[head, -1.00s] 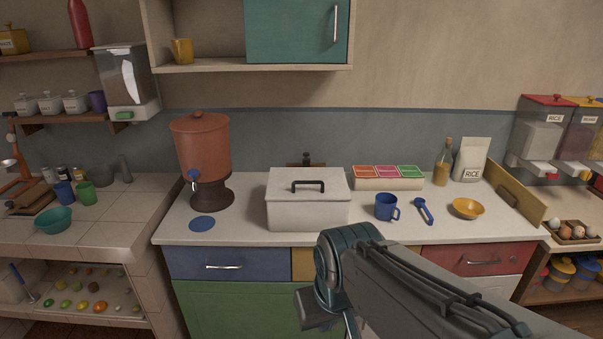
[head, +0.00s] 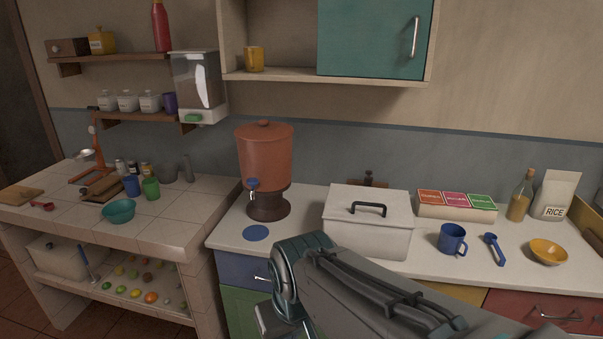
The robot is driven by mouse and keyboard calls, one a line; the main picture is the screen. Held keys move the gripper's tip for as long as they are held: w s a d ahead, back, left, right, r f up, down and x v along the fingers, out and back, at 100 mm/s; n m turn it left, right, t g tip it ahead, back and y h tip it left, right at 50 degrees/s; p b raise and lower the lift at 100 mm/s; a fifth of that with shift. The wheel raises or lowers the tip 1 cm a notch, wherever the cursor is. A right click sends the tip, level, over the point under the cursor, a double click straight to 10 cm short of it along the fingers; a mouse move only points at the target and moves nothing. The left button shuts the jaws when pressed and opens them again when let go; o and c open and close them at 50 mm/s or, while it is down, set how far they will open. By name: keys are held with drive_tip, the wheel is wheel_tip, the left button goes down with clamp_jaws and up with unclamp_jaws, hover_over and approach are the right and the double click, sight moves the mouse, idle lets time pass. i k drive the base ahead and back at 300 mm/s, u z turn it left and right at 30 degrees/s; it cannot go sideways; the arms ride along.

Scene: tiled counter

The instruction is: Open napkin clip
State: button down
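I cannot make out a napkin clip for sure in the head view. A small brown wooden piece (head: 102,188) lies on the tiled counter (head: 165,225) at the left, by a red-brown stand (head: 98,150); it is too small to tell whether it is the clip, or whether it is open or shut. Another brown piece with a dark knob (head: 368,179) shows partly behind the white lidded box. My arm reaches in from the lower right, and its end runs out of the picture at the bottom. My gripper is not in view.
On the tiled counter stand a teal bowl (head: 118,211), blue cup (head: 131,186) and green cup (head: 151,189). The white counter holds a clay dispenser (head: 264,160), white lidded box (head: 366,235) and blue mug (head: 452,239). The tiled counter's front right is clear.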

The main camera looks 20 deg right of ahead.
sight(368, 180)
drive_tip(key=u, duration=0.2)
drive_tip(key=i, duration=0.65)
drive_tip(key=z, duration=0.75)
drive_tip(key=i, duration=0.6)
drive_tip(key=z, duration=0.7)
